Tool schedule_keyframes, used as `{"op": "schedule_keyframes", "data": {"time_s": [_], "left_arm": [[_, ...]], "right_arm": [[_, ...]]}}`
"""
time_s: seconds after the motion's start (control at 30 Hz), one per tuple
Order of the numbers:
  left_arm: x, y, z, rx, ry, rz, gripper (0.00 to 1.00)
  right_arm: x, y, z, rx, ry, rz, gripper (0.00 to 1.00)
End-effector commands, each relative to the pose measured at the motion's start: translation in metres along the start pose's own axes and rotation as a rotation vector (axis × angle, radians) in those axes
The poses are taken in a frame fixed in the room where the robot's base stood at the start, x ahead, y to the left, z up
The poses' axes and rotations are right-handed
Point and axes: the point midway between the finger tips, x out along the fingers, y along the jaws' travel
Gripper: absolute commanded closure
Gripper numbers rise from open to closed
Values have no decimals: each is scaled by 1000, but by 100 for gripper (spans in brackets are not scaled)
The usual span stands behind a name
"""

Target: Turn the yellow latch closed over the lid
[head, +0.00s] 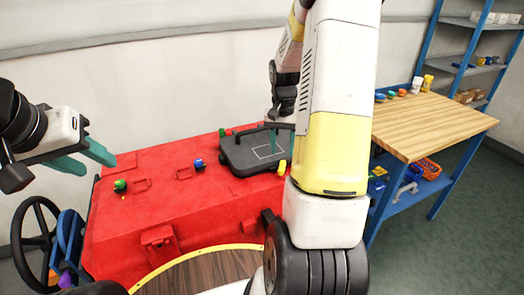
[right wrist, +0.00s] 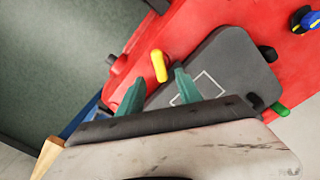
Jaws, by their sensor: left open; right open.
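The yellow latch (head: 282,167) is on the red tank top, by the right edge of the dark grey lid (head: 245,160). In the right wrist view the latch (right wrist: 159,66) lies on the red surface beside the lid (right wrist: 222,70), apparently not across it. My right gripper (right wrist: 158,84) is open, its teal fingers pointing toward the latch. The latch appears just beyond and between the fingertips; contact cannot be told. In the head view my right arm hides part of this area. My left gripper (head: 97,158) is open and empty, above the left end of the tank.
The red tank body (head: 140,215) carries a green knob (head: 120,186) and a blue knob (head: 198,164). A green piece (right wrist: 279,109) is at the lid's edge. A wooden-topped bench (head: 430,125) stands at right, a steering wheel (head: 33,240) at left.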

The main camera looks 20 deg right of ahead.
Motion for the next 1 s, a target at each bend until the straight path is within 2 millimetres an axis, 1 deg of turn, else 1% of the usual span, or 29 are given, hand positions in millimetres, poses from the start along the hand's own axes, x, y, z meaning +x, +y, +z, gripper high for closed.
{"op": "schedule_keyframes", "data": {"time_s": [0.03, 0.1, 0.2, 0.33, 0.5, 0.73, 0.93, 0.97, 1.0], "left_arm": [[0, 0, 0, 0, 0, 0, 58], [0, 0, 0, 0, 0, 0, 58], [0, 0, 0, 0, 0, 0, 58], [0, 0, 0, 0, 0, 0, 58], [0, 0, 0, 0, 0, 0, 58], [0, 0, 0, 0, 0, 0, 58], [0, 0, 0, 0, 0, 0, 58], [0, 0, 0, 0, 0, 0, 58], [0, 0, 0, 0, 0, 0, 58]], "right_arm": [[10, 0, 1, -1, -5, 1, 58], [22, 0, 1, -2, -5, 2, 58], [38, 0, 1, -2, -5, 1, 58], [53, 0, 1, -3, -4, 1, 58], [62, 0, 1, -4, -2, 1, 58], [62, 0, 1, -5, -1, 0, 58], [62, 0, 1, -4, -1, 0, 97], [62, 0, 1, -5, -1, 0, 100], [62, 0, 1, -5, -1, 0, 100]]}}
